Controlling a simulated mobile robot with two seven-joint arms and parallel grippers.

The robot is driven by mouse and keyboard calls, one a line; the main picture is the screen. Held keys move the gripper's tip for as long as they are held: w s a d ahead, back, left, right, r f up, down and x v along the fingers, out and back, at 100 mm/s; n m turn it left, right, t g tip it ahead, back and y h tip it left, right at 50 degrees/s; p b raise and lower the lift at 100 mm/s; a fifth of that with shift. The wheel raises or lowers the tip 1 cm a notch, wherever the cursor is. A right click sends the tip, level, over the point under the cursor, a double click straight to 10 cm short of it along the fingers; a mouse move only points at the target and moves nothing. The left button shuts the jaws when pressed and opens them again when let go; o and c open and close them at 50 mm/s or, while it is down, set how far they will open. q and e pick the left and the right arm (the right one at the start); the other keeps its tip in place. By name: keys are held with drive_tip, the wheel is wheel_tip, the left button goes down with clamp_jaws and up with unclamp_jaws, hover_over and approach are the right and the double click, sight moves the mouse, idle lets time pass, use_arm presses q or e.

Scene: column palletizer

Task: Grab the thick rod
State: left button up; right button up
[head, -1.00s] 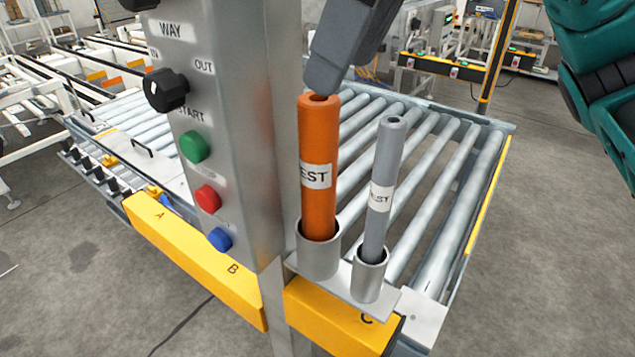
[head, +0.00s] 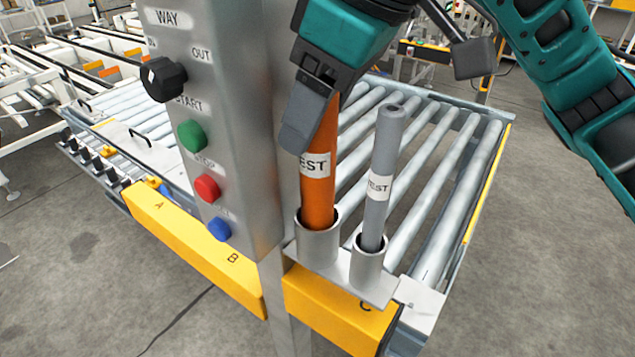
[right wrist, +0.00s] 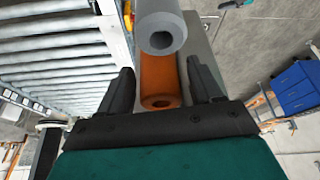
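The thick orange rod (head: 319,198) with a white TEST label stands upright in the left cup (head: 318,243) of a small metal holder. The thinner grey rod (head: 382,150) stands to its right in the other cup. My right gripper (head: 313,118) is at the orange rod's upper part, with one finger in front of it, hiding its top in the head view. In the right wrist view, the open fingers (right wrist: 160,78) stand either side of the orange rod (right wrist: 160,88), with gaps on both sides. The grey rod (right wrist: 160,32) is just beyond. My left gripper is not seen.
A grey control post (head: 225,130) with a black knob and green, red and blue buttons stands close left of the orange rod. A roller conveyor (head: 440,190) lies behind the rods. Yellow panels (head: 190,245) run below. Floor at right is free.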

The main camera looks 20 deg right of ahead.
clamp_jaws()
idle(0.4)
drive_tip(key=shift+r, duration=0.1)
